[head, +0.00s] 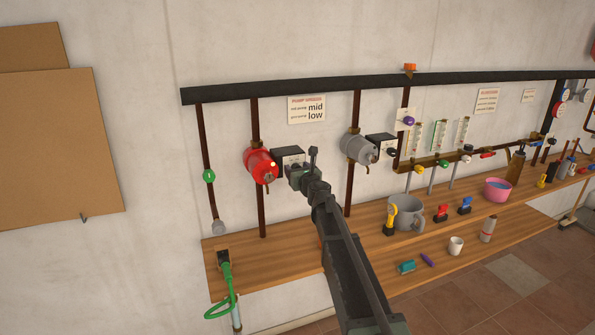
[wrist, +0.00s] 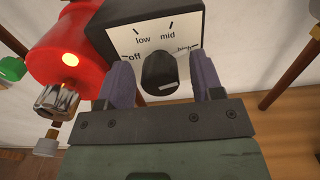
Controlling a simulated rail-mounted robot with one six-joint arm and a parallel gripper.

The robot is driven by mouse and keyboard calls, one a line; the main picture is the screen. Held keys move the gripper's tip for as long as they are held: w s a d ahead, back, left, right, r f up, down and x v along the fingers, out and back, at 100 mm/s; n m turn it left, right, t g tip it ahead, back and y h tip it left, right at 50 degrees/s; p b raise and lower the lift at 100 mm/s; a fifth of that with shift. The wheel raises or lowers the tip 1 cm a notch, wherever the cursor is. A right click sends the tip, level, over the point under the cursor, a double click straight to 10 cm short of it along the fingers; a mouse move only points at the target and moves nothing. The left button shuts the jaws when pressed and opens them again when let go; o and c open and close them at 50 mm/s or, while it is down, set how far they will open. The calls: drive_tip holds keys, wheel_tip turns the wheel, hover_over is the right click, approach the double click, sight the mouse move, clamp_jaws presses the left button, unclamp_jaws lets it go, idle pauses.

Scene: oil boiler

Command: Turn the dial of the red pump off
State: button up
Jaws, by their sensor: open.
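The red pump (head: 259,166) hangs on a pipe on the wall, and in the wrist view its red body (wrist: 62,42) has a lit yellow lamp. To its right is a black control box (wrist: 112,14) with a white face marked off, low, mid and high. The black dial (wrist: 160,72) is on this face; I cannot tell clearly which mark it points to. My gripper (wrist: 161,64) is open, with one purple finger on each side of the dial. In the head view my gripper (head: 293,176) is in front of the box and hides its lower part.
A grey pump (head: 357,148) with its own black box is to the right. A sign (head: 307,110) above reads mid and low. Brown vertical pipes flank the box.

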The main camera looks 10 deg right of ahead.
drive_tip(key=c, duration=0.9)
